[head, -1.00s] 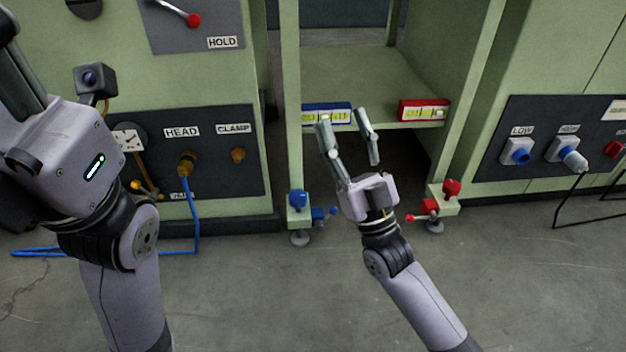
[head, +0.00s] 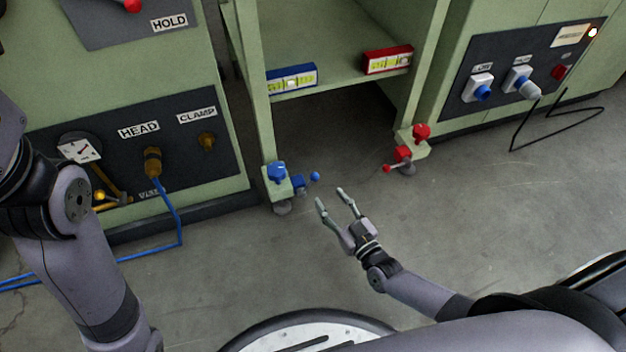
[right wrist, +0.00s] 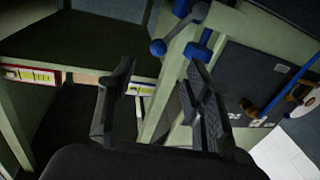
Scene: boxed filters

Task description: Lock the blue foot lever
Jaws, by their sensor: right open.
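The blue foot lever (head: 315,176) has a round blue ball end and sticks out to the right from a blue block at the foot of the frame's left leg. A blue knob (head: 277,172) sits on the foot above it. My right gripper (head: 331,196) is open and empty, low over the floor, just right of and nearer than the lever, apart from it. In the right wrist view, the blue ball (right wrist: 158,47) shows beyond and between the open fingers. My left arm shows at the left edge; its gripper is out of the picture.
A red knob (head: 421,131) and red lever (head: 387,168) are at the right foot. A blue hose (head: 170,205) hangs from the left panel. The floor between the feet is clear.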

